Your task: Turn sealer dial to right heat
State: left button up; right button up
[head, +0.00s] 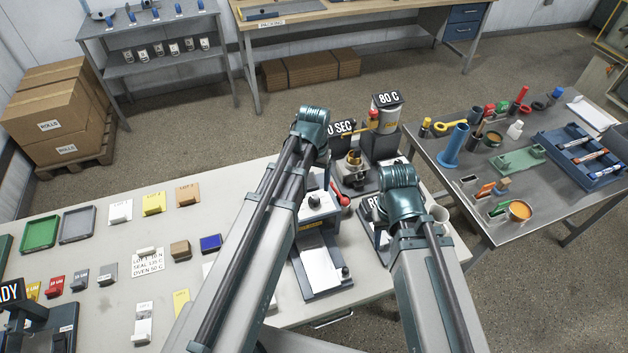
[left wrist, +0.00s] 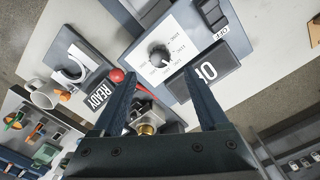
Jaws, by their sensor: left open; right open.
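In the left wrist view the sealer shows a black round dial (left wrist: 159,56) on a white panel (left wrist: 180,35) with small heat marks around it, too small to read surely. A dark display (left wrist: 208,75) beside the panel has large white letters, partly covered by a finger. A black switch (left wrist: 212,14) is labelled OFF. My left gripper (left wrist: 164,82) is open and empty, its fingers spread on either side below the dial, not closed on it. In the head view my left forearm hides much of the sealer (head: 318,212). My right gripper is hidden.
A lot card (head: 149,262) on the white table carries seal and oven temperatures. A red-knobbed lever (head: 343,200) stands beside the sealer. A READY sign (left wrist: 100,93) is close to the left gripper. A metal table (head: 453,152) with tools stands at right.

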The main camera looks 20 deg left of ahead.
pick_arm(q)
notch_tip(320, 180, up, 6)
jog(key=p, duration=0.5)
jog(key=s+d+f+m+b, duration=0.1)
jog(key=s+d+f+b, duration=0.4)
jog(key=s+f+b, duration=0.2)
jog(key=s+d+f+m+y+b, duration=0.1)
jog(key=s+d+f+b, duration=0.4)
jog(key=f+b, duration=0.5)
jog(key=shift+s+d+f+m+b, duration=0.2)
jog(key=shift+s+f+m+b, duration=0.15)
jog(key=shift+s+m+b, duration=0.45)
jog(key=shift+s, duration=0.2)
